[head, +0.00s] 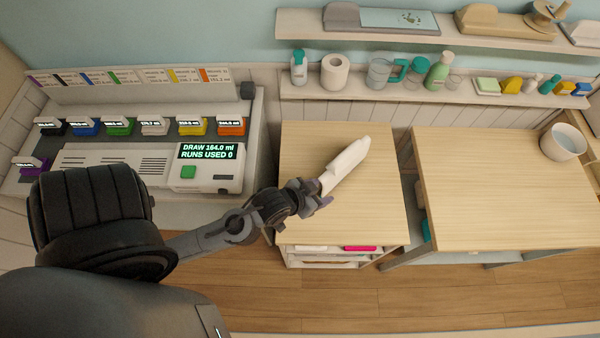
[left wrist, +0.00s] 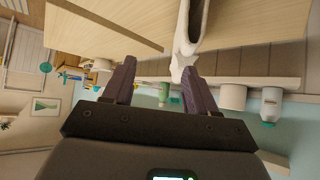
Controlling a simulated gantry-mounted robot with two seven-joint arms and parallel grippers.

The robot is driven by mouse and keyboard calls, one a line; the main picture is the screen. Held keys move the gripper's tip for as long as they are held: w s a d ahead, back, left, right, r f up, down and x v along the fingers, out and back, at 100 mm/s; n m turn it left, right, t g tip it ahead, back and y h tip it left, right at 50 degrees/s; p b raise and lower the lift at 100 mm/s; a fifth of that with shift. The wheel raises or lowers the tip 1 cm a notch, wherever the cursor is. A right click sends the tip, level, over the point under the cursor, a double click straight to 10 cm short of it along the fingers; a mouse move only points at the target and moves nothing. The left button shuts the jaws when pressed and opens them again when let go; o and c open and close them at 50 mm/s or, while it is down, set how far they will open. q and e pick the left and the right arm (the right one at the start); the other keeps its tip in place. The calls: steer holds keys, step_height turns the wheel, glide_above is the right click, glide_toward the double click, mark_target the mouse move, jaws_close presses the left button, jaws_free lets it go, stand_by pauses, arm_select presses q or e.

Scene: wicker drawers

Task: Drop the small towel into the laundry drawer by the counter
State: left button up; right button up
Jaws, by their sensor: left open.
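A white, long folded piece that looks like the small towel (head: 348,163) lies on or just above the wooden top of the small cabinet (head: 300,145). My left gripper (head: 318,194) is over that top at the towel's near end. In the left wrist view, the two dark fingers (left wrist: 160,85) are spread apart, and the towel (left wrist: 188,45) reaches down close to the right-hand finger. I cannot tell whether they touch. Below the top, the cabinet front has open levels with a pink item (head: 360,248). No drawer is clearly identifiable as the laundry drawer. My right gripper is out of view.
A wooden counter (head: 500,180) with a white pot (head: 563,142) stands right of the cabinet, across a narrow gap. A dispensing machine (head: 150,165) is at the left. Wall shelves (head: 420,98) with bottles and cups are behind. Wooden floor (head: 450,290) is clear in front.

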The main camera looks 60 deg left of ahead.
arm_select(q)
steer(key=shift+o, duration=0.2)
steer(key=s+d+m+g+h, duration=0.1)
steer(key=s+d+g, duration=0.3)
steer(key=s, duration=0.4)
steer(key=shift+s+r+m+g, duration=0.3)
steer(key=shift+r+m+g, duration=0.15)
steer(key=shift+m+g, duration=0.4)
steer(key=shift+s+d+r, duration=0.1)
steer(key=shift+s+d, duration=0.05)
steer(key=shift+s, duration=0.3)
